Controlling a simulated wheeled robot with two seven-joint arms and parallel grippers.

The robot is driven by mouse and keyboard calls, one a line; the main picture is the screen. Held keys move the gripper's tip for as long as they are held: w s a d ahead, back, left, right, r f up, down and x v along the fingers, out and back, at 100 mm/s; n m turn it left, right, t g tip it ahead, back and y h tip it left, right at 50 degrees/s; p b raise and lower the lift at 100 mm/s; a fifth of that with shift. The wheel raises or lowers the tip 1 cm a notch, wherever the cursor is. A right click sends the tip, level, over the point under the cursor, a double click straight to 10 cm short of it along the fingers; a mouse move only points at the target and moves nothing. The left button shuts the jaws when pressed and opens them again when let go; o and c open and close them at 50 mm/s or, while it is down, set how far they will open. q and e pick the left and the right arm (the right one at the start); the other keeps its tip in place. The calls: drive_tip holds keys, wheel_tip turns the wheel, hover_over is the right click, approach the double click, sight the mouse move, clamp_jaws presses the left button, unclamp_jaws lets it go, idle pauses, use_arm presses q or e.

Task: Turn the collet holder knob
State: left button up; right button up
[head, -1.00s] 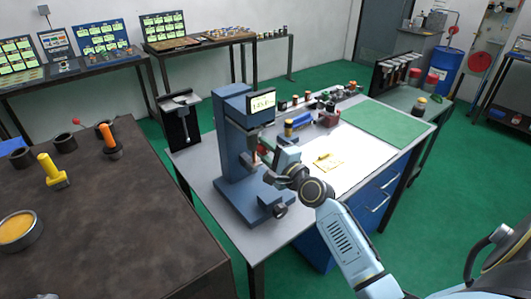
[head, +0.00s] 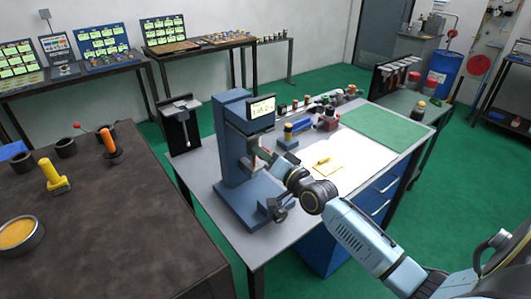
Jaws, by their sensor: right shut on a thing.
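The blue machine (head: 232,140) with a lit display (head: 262,108) stands on the near left part of the grey bench. My right gripper (head: 263,160) reaches in from the right, under the machine's head and in front of its column. It is shut on a small part there, which seems to be the collet holder knob. The fingers and wrist hide most of that part, and its turn angle cannot be read. A dark round handle (head: 279,209) sits at the front of the machine's base, below my wrist. My left gripper is not in view.
The bench top (head: 345,175) is clear to the right of my arm, apart from a yellow piece on a pad (head: 325,163). Several small parts and a green mat (head: 386,127) lie farther back. A dark table (head: 110,230) with yellow and orange tools stands at left.

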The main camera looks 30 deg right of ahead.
drive_tip(key=n+p, duration=0.1)
drive_tip(key=n, duration=0.3)
drive_tip(key=shift+r, duration=0.15)
drive_tip(key=n+p, duration=0.2)
drive_tip(key=n, duration=0.1)
drive_tip(key=shift+n, duration=0.3)
drive_tip(key=n+p, duration=0.2)
drive_tip(key=n, duration=0.3)
drive_tip(key=shift+n+g, duration=0.3)
drive_tip(key=o, duration=1)
drive_tip(key=shift+s, duration=0.1)
drive_tip(key=s, duration=0.4)
drive_tip(key=s+d+b, duration=0.1)
drive_tip(key=s, duration=0.8)
drive_tip(key=shift+s+d, duration=0.1)
drive_tip(key=shift+d, duration=0.15)
